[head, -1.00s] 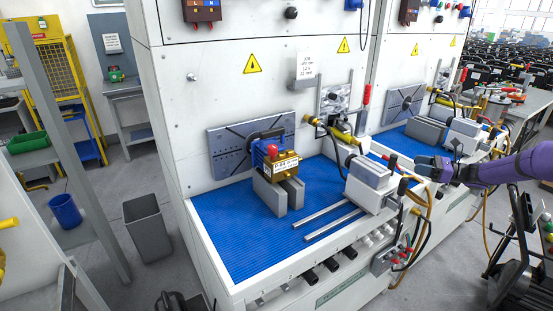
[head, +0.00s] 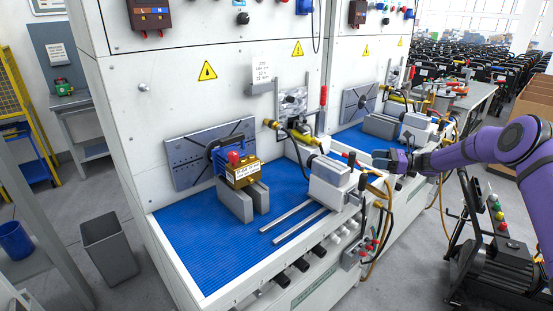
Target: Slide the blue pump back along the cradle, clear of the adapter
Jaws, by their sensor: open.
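The blue pump (head: 225,169) with a brass-coloured body (head: 243,174) and a red cap sits on the cradle (head: 236,204), a pair of grey blocks on the blue mat. Behind it is a dark ring-shaped part, apparently the adapter (head: 216,146), against the slotted grey plate (head: 186,164). The pump's far end overlaps the adapter in this view, and I cannot tell whether they touch. My gripper (head: 380,160) is open and well to the right of the pump, near the right end of the bench. Its fingers are small and hard to make out.
A grey clamp unit (head: 333,173) with a red-handled lever stands between my gripper and the pump. Two metal rails (head: 293,222) lie on the blue mat (head: 200,240). Hoses hang at the bench's right end. The mat's left front is clear.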

